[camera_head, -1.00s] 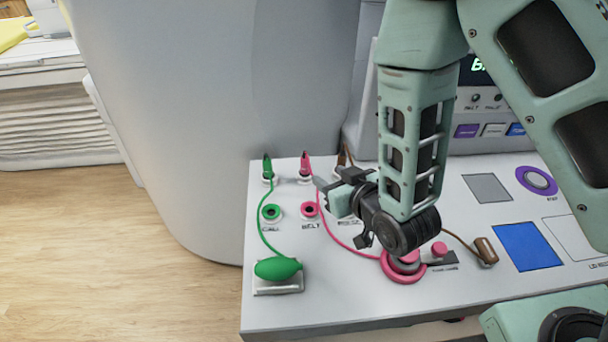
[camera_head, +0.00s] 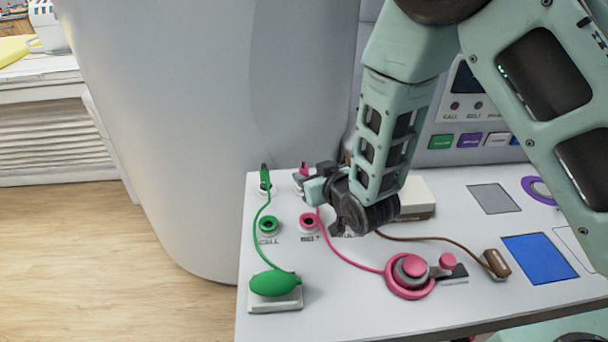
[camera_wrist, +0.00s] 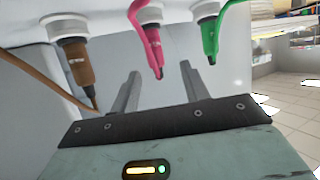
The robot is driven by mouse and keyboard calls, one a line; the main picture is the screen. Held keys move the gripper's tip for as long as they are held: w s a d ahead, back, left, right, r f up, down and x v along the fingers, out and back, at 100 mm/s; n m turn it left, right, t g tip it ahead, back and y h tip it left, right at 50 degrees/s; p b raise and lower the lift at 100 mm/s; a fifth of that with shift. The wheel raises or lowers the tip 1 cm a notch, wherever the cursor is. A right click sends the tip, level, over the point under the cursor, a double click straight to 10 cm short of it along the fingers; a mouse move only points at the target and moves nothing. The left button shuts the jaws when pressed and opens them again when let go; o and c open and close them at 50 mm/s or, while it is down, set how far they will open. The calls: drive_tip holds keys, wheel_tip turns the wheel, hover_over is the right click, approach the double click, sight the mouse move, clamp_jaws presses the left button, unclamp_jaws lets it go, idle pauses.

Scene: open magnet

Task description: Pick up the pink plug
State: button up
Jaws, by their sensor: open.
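The pink plug (camera_wrist: 152,42) stands between the green plug (camera_wrist: 208,38) and the brown plug (camera_wrist: 77,68) in the wrist view. In the head view the pink plug (camera_head: 304,168) is mostly hidden behind my gripper (camera_head: 299,184) at the back of the white panel. My gripper (camera_wrist: 159,72) is open. In the wrist view its two fingers point toward the pink plug, one on either side of its line. I cannot tell whether they touch it. A pink cord runs from the plug to a round pink piece (camera_head: 410,270).
The white panel (camera_head: 340,310) also bears a green bulb (camera_head: 275,283), a pink socket (camera_head: 309,222), a green socket (camera_head: 269,225) and a brown cylinder (camera_head: 497,263) on a cord. The green plug's cord hangs left of my gripper. A large grey housing (camera_head: 210,120) rises behind.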

sight(306, 171)
drive_tip(key=shift+d+p+x, duration=0.15)
drive_tip(key=shift+p+x, duration=0.35)
drive_tip(key=shift+x, duration=0.85)
drive_tip(key=shift+d+p+x, duration=0.1)
drive_tip(key=shift+p+x, duration=0.35)
drive_tip(key=shift+x, duration=0.95)
drive_tip(key=shift+f, duration=0.2)
clamp_jaws()
